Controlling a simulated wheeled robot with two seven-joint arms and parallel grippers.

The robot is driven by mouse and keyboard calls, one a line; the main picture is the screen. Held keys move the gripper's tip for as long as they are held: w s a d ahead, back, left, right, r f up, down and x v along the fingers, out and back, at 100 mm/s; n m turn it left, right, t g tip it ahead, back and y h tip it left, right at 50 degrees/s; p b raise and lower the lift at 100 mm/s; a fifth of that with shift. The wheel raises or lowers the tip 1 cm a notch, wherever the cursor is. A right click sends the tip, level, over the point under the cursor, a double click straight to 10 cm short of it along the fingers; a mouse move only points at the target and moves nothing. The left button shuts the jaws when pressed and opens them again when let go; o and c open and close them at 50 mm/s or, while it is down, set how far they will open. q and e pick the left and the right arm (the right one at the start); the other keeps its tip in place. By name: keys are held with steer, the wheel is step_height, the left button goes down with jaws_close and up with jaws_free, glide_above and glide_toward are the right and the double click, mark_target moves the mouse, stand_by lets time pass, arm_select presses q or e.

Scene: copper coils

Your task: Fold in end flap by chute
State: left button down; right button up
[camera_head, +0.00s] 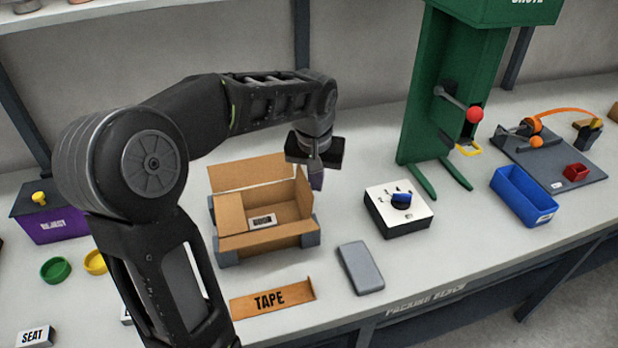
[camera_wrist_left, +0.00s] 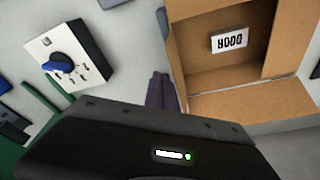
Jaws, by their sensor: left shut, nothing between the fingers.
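The open cardboard box (camera_head: 228,243) stands on the bench, and it also shows at the upper right of the left wrist view (camera_wrist_left: 205,82). Its end flap on the chute side (camera_head: 303,190) looks raised, roughly upright. The long back flap (camera_head: 247,173) stands up too. A white printed card (camera_head: 262,220) lies inside. My left gripper (camera_head: 317,180) points down beside the box's chute-side end, its fingers shut and empty. The fingers (camera_wrist_left: 160,90) appear just outside that end in the left wrist view; whether they touch the flap I cannot tell. My right gripper is not in view.
The green chute (camera_head: 455,90) stands at the back right. A white dial box (camera_head: 398,208) with a blue knob sits right of the carton. A grey block (camera_head: 360,268) and a TAPE strip (camera_head: 272,298) lie in front. A blue bin (camera_head: 522,196) is farther right.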

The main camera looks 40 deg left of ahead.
arm_select(q)
steer(key=shift+s+a, duration=0.2)
stand_by(0.3)
steer(key=shift+s+a+r+p, duration=0.1)
steer(key=shift+s+a+r, duration=0.2)
steer(key=shift+s, duration=0.25)
steer(key=shift+s+a+r+p, duration=0.1)
steer(key=shift+s+a+r, duration=0.15)
steer(key=shift+s+a, duration=0.25)
steer(key=shift+s+a+r+p, duration=0.1)
steer(key=shift+s+a+r, duration=0.2)
steer(key=shift+s, duration=0.3)
steer(key=shift+a+f, duration=0.1)
steer(key=shift+f, duration=0.05)
